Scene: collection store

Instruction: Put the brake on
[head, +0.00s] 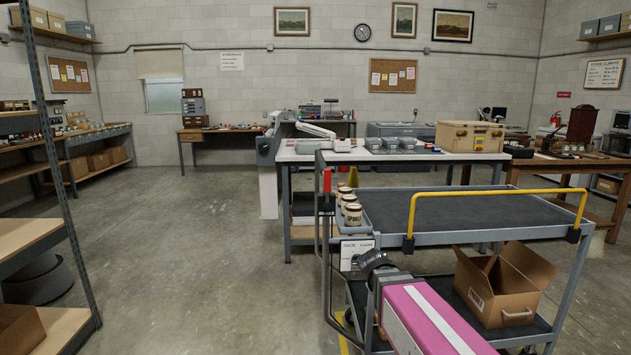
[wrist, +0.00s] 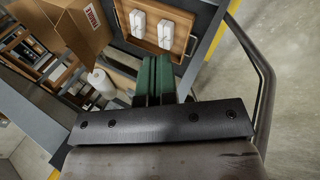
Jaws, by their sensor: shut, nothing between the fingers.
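The grey cart (head: 490,208) stands at the right, with a yellow push bar (head: 500,193). At its left end a red grip (head: 327,180) tops a dark upright rod. It looks like the brake lever and stands about upright. A white label card (head: 355,255) hangs below it; its text is too small to read. In the wrist view my gripper (wrist: 153,85) has green fingers, shut and empty. The red grip is not in that view.
Several jars (head: 352,213) stand at the cart's left end. An open cardboard box (head: 505,283) sits on its lower shelf. In the wrist view, a bent dark tube (wrist: 265,85) runs along the right. Shelving (head: 60,170) stands left; the floor (head: 200,240) between is clear.

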